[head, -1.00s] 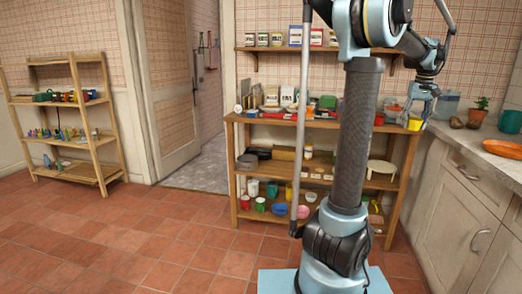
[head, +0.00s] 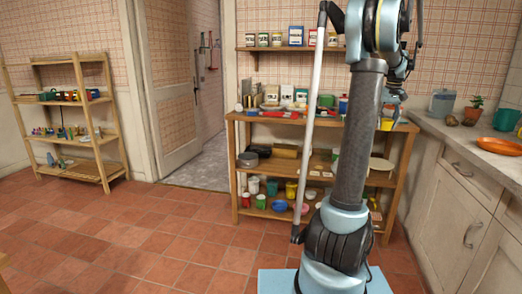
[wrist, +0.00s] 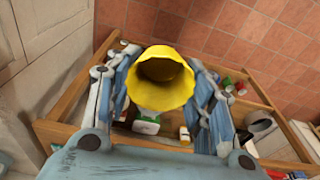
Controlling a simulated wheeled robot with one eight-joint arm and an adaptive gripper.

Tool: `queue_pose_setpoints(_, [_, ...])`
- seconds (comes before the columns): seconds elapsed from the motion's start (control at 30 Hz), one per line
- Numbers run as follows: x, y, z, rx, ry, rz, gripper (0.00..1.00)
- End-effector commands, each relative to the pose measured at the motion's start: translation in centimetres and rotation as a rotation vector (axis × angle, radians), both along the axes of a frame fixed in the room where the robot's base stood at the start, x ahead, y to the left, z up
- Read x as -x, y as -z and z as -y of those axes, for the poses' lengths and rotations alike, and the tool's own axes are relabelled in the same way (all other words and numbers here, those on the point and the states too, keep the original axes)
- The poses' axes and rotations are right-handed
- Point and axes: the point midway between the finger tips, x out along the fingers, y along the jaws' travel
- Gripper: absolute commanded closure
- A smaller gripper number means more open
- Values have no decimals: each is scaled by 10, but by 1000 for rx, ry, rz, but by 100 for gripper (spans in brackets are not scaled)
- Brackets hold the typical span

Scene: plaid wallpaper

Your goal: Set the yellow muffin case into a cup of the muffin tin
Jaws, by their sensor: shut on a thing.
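The yellow muffin case (wrist: 160,94) is a fluted cup with its wide mouth towards the wrist camera. My gripper (wrist: 152,76) is shut on it, with a blue finger on each side. In the head view my gripper (head: 392,98) is partly hidden behind my arm, by the right end of the wooden shelf's top. The yellow case (head: 387,125) shows just below it. I cannot pick out the muffin tin in either view.
The wooden shelf (head: 250,117) holds many small goods on its tiers. A second shelf (head: 85,143) stands far left. The tiled floor (head: 130,235) between is clear.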

Motion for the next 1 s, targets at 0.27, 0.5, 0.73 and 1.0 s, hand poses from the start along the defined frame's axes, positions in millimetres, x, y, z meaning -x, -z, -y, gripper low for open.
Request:
queue_pose_setpoints(0.27, [-93, 36, -69, 0, -54, -1, 68])
queue_pose_setpoints(0.5, [-161, 69, -142, 1, -95, 0, 68])
queue_pose_setpoints(0.73, [-215, 105, -225, 0, -132, 1, 68])
queue_pose_setpoints(1.0, [-257, 144, -317, 1, -167, 3, 68])
